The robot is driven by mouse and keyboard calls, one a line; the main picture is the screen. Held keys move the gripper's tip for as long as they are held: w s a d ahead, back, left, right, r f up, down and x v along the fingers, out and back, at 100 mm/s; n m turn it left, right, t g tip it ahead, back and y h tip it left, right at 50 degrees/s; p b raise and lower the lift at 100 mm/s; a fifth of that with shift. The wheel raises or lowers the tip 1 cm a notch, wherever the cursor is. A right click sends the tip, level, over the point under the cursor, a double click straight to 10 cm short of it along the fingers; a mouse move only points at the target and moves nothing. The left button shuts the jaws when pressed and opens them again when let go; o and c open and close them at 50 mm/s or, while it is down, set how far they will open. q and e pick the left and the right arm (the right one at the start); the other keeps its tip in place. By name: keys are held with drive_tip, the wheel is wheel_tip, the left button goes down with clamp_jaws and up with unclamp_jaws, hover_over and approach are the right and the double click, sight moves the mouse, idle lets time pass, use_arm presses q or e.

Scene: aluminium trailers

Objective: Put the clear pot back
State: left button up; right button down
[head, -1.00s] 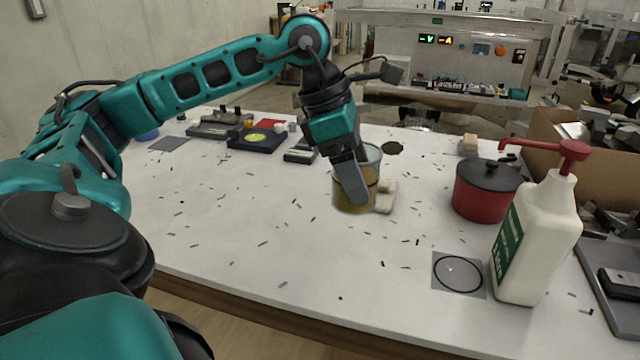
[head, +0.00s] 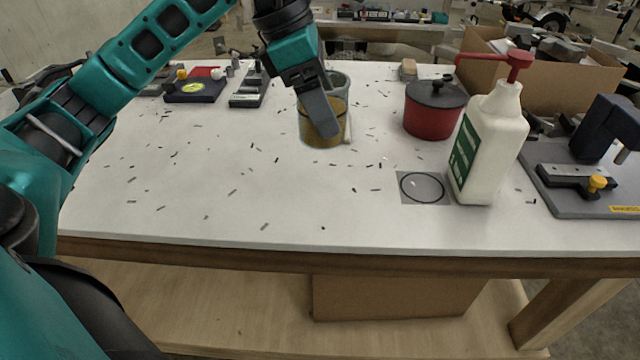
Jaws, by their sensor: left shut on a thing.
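The clear pot (head: 311,137) is a see-through cup with amber contents and a greyish clear upper part. It is in the middle of the head view, over the far half of the white table. My left gripper (head: 326,124) reaches down from above and is shut on the pot, with a grey finger across its near side. The pot looks upright; I cannot tell whether its base touches the table. A grey square with a black ring (head: 422,187) lies empty to the right and nearer. My right gripper is not in view.
A white pump bottle (head: 487,150) with a red pump stands right beside the ring mark. A red lidded pot (head: 433,112) is behind it. A grey fixture plate (head: 590,190) is at the right.

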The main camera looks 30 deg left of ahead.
use_arm(q)
wheel_tip(320, 180, down, 14)
drive_tip(key=shift+r+b, duration=0.15)
drive_tip(key=shift+b, duration=0.85)
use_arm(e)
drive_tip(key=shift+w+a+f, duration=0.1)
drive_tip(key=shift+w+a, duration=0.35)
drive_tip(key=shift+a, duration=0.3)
use_arm(q)
drive_tip(key=o, duration=1.1)
